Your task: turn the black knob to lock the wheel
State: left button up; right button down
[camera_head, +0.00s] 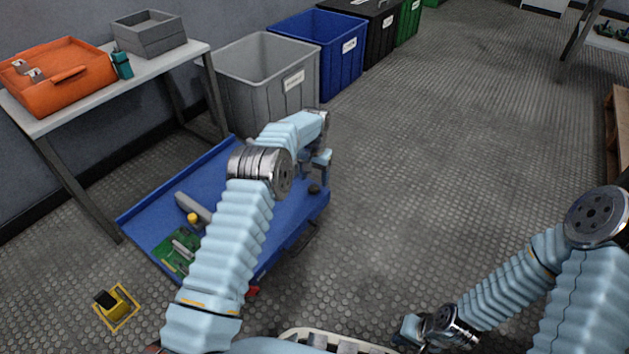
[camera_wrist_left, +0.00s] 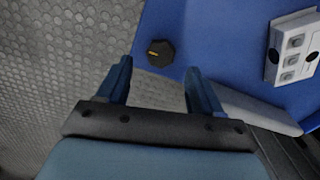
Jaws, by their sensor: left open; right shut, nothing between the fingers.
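The black knob (camera_head: 314,189) sits near the right corner of the blue platform (camera_head: 155,208). In the left wrist view the knob (camera_wrist_left: 160,53) is a dark, many-sided disc with a small yellow-orange mark, on a blue surface. My left gripper (camera_head: 318,166) is above the knob; its two fingers (camera_wrist_left: 158,70) are apart, with the knob showing just beyond the gap between the tips and nothing held. My right gripper (camera_head: 408,330) is low at the bottom of the head view, shut and empty, away from the platform. I cannot make out the wheel clearly.
A white box with grey buttons (camera_wrist_left: 293,50) is beside the knob in the left wrist view. A green circuit board (camera_head: 177,250) and yellow button (camera_head: 193,218) are on the platform. A grey bin (camera_head: 265,75) stands behind it.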

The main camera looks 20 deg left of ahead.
aim_at(314, 187)
pick_arm(q)
notch_tip(314, 187, up, 10)
jog(key=p, duration=0.2)
jog(key=shift+r, duration=0.2)
